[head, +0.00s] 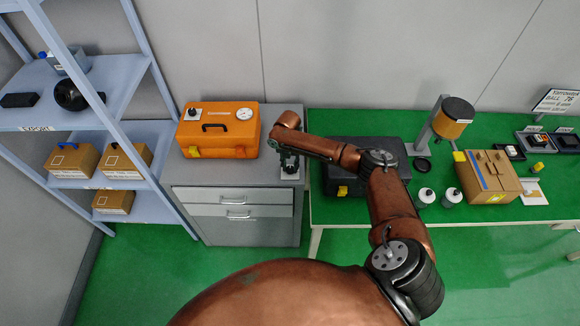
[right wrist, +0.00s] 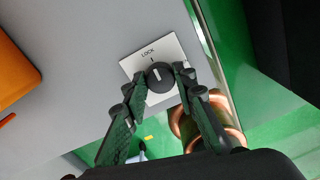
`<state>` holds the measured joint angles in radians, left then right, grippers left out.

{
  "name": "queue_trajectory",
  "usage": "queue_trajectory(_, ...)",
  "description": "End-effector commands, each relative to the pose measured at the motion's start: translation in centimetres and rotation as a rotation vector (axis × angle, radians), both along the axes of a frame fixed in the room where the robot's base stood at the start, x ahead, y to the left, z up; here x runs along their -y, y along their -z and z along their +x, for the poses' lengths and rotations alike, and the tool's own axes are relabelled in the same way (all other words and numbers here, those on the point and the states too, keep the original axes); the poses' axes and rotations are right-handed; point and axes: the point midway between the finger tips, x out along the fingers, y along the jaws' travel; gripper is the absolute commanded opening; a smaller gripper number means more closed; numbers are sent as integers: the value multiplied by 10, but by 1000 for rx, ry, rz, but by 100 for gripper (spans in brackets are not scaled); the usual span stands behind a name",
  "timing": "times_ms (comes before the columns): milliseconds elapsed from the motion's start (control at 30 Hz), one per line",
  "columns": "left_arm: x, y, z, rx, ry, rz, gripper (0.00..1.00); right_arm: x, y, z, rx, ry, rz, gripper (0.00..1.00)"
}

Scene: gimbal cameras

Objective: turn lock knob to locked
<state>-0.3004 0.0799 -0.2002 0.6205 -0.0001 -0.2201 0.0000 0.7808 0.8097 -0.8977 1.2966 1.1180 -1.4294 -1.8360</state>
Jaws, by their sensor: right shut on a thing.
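The black round lock knob (right wrist: 160,77) sits on a white square plate (right wrist: 133,66) marked "LOCK", with a short tick below the word. A white pointer line on the knob's face looks roughly in line with the tick, but is too small to judge exactly. My right gripper (right wrist: 160,80) has a finger on each side of the knob and is shut on it. In the head view my right gripper (head: 289,164) points down at the right end of the grey cabinet top (head: 225,172), hiding most of the knob. My left gripper is not in view.
An orange case (head: 218,130) stands on the cabinet left of my gripper. A black case (head: 350,185) lies on the green table to the right, behind my right arm. Bottles, a cardboard box (head: 487,178) and a dispenser (head: 452,115) stand farther right. Blue shelves (head: 110,130) are at left.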

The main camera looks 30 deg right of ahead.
Motion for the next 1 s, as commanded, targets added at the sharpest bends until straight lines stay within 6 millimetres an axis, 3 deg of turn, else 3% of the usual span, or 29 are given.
queue_trajectory(733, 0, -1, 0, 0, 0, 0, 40, -1, -1, 0, 1, -84, 0, 1)
queue_trajectory(767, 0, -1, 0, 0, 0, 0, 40, -1, -1, 0, 1, -84, 0, 27)
queue_trajectory(1000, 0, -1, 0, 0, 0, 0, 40, 0, 0, 0, 0, -82, 0, 43)
